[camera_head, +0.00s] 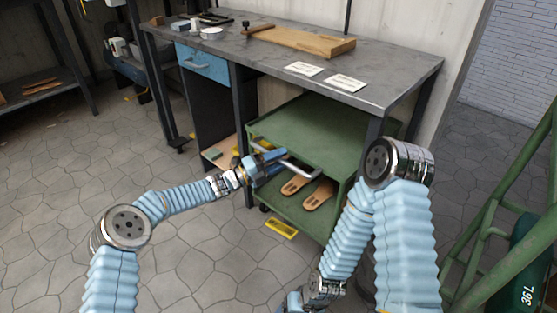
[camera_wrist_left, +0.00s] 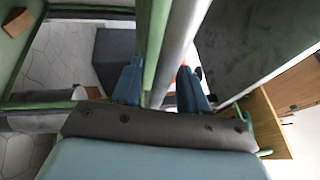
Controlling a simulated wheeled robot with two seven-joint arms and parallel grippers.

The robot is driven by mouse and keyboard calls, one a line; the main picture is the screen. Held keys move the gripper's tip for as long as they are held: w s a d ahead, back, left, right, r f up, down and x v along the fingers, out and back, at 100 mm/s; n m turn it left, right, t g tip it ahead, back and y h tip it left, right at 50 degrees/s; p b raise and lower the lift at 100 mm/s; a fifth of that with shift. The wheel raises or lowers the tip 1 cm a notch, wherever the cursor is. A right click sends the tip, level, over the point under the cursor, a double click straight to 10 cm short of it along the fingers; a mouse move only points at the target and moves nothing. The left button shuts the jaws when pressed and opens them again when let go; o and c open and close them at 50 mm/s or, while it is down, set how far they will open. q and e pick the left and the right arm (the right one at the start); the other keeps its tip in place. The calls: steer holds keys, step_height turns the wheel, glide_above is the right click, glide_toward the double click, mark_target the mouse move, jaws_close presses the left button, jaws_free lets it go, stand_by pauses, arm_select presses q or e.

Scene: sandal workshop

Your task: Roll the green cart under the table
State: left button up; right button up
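The green cart (camera_head: 306,127) stands partly under the grey-topped table (camera_head: 390,82), its front end sticking out towards me. Its upper tray looks bare. Several brown sole-shaped pieces lie on its lower shelf (camera_head: 290,209). A silver handle bar (camera_head: 303,170) runs along its near end. My left gripper (camera_head: 276,163) is at this handle, one blue finger on each side. In the left wrist view the bar (camera_wrist_left: 182,45) passes between the fingers; whether both press on it is unclear. My right gripper (camera_head: 296,300) is low at the bottom edge, partly cut off, away from the cart.
The table's drawer unit (camera_head: 203,64) and dark legs stand left of the cart. A wooden board (camera_head: 303,40) and two white cards lie on the table. A green frame (camera_head: 505,190) with a cylinder is at right. The stone floor at left is clear.

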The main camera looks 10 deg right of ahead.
arm_select(q)
steer(key=p+v, duration=0.1)
steer(key=v, duration=1.3)
steer(key=s+a+f+m+g+y+p, duration=0.25)
steer(key=s+f+m+y, duration=0.25)
steer(key=s+f+m, duration=0.4)
steer(key=s+a+f+m+g+y+p, duration=0.1)
steer(key=s+f+m+g+y+p, duration=0.15)
steer(key=s+f+m+y, duration=0.45)
steer(key=s+a+m+t+y+p, duration=0.1)
steer(key=s+a+m, duration=0.5)
steer(key=s+m, duration=0.2)
steer(key=s+a+f+m+t+y, duration=0.1)
steer(key=s+a+m+y, duration=0.1)
steer(key=s+a+m, duration=0.3)
steer(key=s+m, duration=0.4)
steer(key=m, duration=0.2)
steer(key=shift+a+m+p, duration=0.3)
steer(key=shift+a+p, duration=0.1)
